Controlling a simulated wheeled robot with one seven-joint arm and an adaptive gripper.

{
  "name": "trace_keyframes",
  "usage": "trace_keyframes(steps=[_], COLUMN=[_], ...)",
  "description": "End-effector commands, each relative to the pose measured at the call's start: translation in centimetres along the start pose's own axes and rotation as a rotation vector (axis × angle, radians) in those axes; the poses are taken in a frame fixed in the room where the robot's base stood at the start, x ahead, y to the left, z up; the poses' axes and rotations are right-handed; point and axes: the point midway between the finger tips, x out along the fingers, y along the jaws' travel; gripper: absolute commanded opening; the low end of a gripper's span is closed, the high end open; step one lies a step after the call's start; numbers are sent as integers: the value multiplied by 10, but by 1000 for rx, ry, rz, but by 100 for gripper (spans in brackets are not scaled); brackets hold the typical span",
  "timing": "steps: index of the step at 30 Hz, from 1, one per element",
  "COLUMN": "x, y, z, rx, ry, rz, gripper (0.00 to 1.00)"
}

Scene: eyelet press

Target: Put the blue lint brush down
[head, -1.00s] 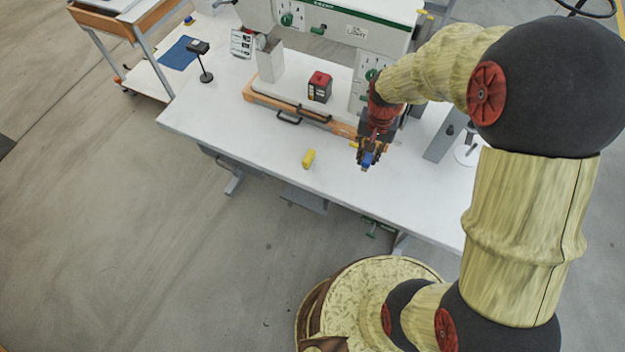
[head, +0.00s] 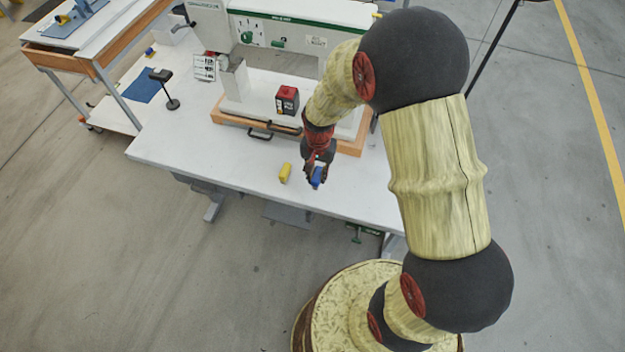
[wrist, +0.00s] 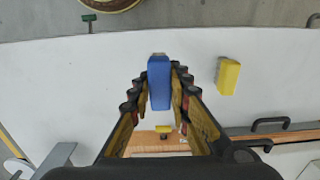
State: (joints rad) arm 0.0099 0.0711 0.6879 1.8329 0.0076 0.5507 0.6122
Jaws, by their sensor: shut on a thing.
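The blue lint brush (wrist: 159,85) is between the two fingers of my gripper (wrist: 160,92) in the wrist view. In the head view the blue brush (head: 317,176) shows at the tip of my gripper (head: 318,172), over the front part of the white table (head: 225,155). My gripper is shut on the brush. I cannot tell whether the brush touches the table top.
A yellow block (head: 285,172) lies on the table just left of my gripper; it also shows in the wrist view (wrist: 228,76). The press (head: 290,35) with its orange-edged base and a red-and-black box (head: 287,99) stand behind. Bare table lies to the left.

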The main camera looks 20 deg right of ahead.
Motion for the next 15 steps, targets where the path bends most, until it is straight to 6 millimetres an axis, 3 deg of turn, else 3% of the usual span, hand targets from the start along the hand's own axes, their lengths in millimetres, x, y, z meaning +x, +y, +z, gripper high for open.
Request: trace_keyframes(steps=[1,4,15], x=[13,27,51], y=[-4,-12,-23], z=[-5,-14,-27], rx=[0,0,0], ry=[-4,-3,-2], rz=[2,2,2], gripper=[0,0,0])
